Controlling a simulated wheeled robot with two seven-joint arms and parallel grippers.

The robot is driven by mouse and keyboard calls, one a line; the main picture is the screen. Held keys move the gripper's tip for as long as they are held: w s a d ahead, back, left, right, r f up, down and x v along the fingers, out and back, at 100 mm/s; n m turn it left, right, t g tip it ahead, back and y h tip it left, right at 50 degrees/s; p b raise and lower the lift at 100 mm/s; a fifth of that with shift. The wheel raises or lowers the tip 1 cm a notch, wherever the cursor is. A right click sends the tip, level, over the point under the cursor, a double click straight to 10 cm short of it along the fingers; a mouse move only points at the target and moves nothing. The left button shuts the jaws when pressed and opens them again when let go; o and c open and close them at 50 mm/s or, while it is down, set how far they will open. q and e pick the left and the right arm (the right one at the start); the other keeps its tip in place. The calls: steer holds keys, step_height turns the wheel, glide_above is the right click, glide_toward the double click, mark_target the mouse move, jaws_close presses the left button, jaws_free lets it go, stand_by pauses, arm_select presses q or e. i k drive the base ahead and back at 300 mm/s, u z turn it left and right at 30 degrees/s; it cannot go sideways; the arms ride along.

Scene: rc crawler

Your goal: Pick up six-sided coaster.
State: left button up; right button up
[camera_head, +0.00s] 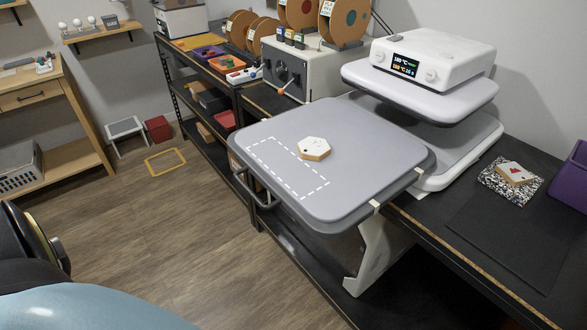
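A six-sided coaster (314,149) with a white top and a wood-coloured edge lies flat on the grey padded platen (370,160) of the heat press. A small dark mark shows on its top. It lies just right of a white dashed outline on the platen. A second wood-edged, white-topped piece (516,173) with a red mark lies at the right on a speckled sheet; its exact shape is hard to tell. Neither of my grippers is in view, and nothing touches the coaster.
The press's upper plate with its control box (432,62) stands back right, clear of the coaster. A black mat (510,235) and purple bin (570,178) are at the right. Spools and a grey machine (300,70) stand behind. The wooden floor (150,225) at left is mostly open.

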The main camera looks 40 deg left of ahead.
mark_target(314, 148)
steer(key=k, duration=0.35)
steer(key=u, duration=0.9)
